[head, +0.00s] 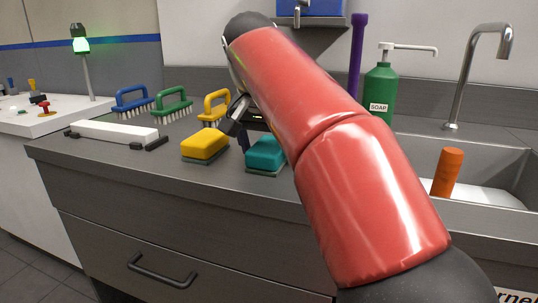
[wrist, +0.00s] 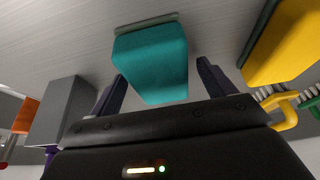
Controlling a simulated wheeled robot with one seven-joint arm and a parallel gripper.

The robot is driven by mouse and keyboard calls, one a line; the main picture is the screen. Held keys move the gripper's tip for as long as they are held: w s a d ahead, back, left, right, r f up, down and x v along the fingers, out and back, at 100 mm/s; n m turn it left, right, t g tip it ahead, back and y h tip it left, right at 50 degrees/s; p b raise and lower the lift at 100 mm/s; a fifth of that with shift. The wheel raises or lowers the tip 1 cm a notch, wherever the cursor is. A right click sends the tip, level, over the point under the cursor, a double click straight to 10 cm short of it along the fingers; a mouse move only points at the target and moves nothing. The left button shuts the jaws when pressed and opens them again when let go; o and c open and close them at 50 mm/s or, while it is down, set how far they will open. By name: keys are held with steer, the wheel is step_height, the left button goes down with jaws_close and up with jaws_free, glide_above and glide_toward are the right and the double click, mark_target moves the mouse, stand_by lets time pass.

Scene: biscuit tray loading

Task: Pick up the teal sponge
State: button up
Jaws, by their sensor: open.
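The teal sponge (head: 266,154) lies on the grey counter near its front edge, with a dark green layer underneath. In the wrist view the teal sponge (wrist: 150,62) sits ahead of my gripper (wrist: 160,75), in line with the gap between the two dark fingers. The fingers are apart, with one to each side of the sponge's near end, and no contact is clear. In the head view my gripper (head: 247,120) is just behind the sponge, partly hidden by my red arm.
A yellow sponge (head: 205,145) lies close to the left. Blue (head: 133,101), green (head: 173,104) and yellow (head: 216,107) brushes stand behind. A white bar (head: 114,132) lies left. A soap bottle (head: 380,92) and a sink (head: 500,160) with an orange cylinder (head: 447,172) are right.

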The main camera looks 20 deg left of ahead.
steer(key=shift+f, duration=0.25)
stand_by(0.3)
steer(key=c, duration=1.1)
steer(key=shift+o, duration=0.2)
steer(key=shift+r, duration=0.2)
